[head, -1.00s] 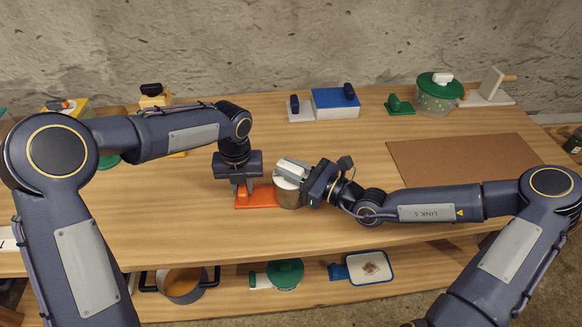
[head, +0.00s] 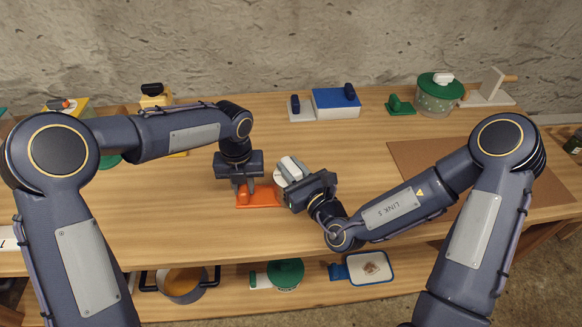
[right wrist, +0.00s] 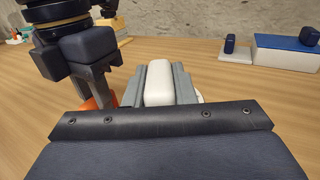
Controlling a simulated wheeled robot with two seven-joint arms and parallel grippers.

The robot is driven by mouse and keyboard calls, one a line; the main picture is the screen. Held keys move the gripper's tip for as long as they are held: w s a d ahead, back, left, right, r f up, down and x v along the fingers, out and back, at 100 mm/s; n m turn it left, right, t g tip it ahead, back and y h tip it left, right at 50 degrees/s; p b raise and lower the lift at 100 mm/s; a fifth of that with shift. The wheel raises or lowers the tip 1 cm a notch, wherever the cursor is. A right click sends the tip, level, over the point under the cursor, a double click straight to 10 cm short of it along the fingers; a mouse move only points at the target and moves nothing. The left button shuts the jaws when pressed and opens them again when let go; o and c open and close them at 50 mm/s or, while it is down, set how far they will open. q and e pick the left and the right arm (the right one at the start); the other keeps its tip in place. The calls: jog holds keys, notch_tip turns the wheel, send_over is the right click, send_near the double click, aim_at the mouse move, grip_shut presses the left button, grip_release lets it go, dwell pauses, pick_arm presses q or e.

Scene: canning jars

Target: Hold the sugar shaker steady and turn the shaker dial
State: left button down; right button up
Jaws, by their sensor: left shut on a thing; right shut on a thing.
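The sugar shaker is a round pot with an orange base or handle piece (head: 263,196) on its left side, lying along the table. My left gripper (head: 243,189) points down, shut on the upright part of that orange piece. The shaker dial, a white bar (head: 291,165) on top, is between the fingers of my right gripper (head: 289,172), which is shut on it. The dial (right wrist: 158,83) shows clearly between the grey fingers in the right wrist view. Most of the shaker's round body is hidden behind my right gripper.
A blue-and-white box (head: 336,104) and a green-lidded pot (head: 438,95) stand at the back. A brown mat (head: 410,160) lies to the right. The table in front of the shaker is clear. A lower shelf holds a pan (head: 181,288) and other containers.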

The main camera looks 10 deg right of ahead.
aim_at(299, 178)
jog(key=shift+f, duration=0.1)
jog(key=o, duration=1)
jog(key=v, duration=0.7)
jog(key=shift+s+d, duration=0.2)
